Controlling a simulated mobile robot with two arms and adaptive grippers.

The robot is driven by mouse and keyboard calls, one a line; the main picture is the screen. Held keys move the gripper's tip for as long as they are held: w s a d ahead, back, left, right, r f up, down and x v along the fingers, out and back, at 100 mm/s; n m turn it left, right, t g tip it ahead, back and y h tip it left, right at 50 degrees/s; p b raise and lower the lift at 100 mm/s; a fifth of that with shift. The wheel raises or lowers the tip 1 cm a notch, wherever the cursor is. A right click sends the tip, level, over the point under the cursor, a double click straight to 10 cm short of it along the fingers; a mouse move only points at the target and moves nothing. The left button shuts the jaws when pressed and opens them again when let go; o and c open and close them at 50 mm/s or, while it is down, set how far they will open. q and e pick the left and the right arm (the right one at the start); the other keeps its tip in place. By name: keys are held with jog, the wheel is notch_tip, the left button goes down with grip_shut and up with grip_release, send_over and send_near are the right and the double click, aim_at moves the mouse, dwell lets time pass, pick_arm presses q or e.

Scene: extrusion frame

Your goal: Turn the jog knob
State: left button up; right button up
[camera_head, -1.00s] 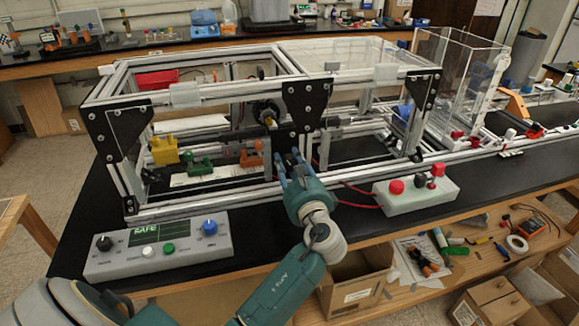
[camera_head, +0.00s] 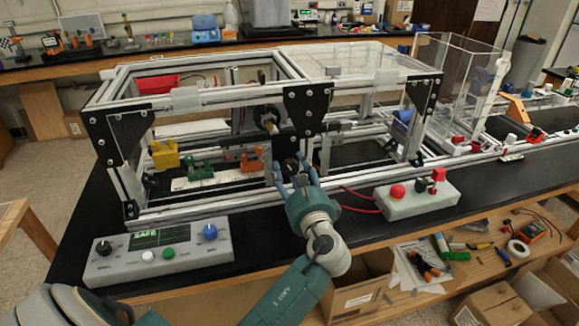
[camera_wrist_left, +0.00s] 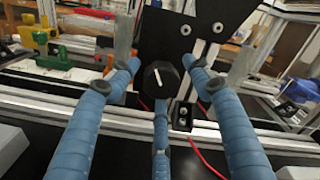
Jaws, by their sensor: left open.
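A black knob with a white pointer line (camera_wrist_left: 161,79) sits on the front of the extrusion frame; I take it as the jog knob. It also shows small and dark in the head view (camera_head: 291,166), below a black plate on the frame's middle post. My left gripper (camera_head: 295,173) is in front of it. Its blue fingers (camera_wrist_left: 160,66) are open, one on each side of the knob and a third below it. I cannot tell whether any finger touches the knob. My right gripper is not in view.
A grey panel (camera_head: 195,257) with a screen, knobs and buttons stands at front left. A button box (camera_head: 420,203) with red buttons stands right of my gripper, with a red cable (camera_head: 358,206) nearby. The aluminium frame (camera_head: 205,215) borders the space ahead.

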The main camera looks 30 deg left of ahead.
pick_arm(q)
jog(key=v, duration=0.6)
jog(key=shift+s+d+r, duration=0.1)
jog(key=shift+d, duration=0.05)
dwell(0.3)
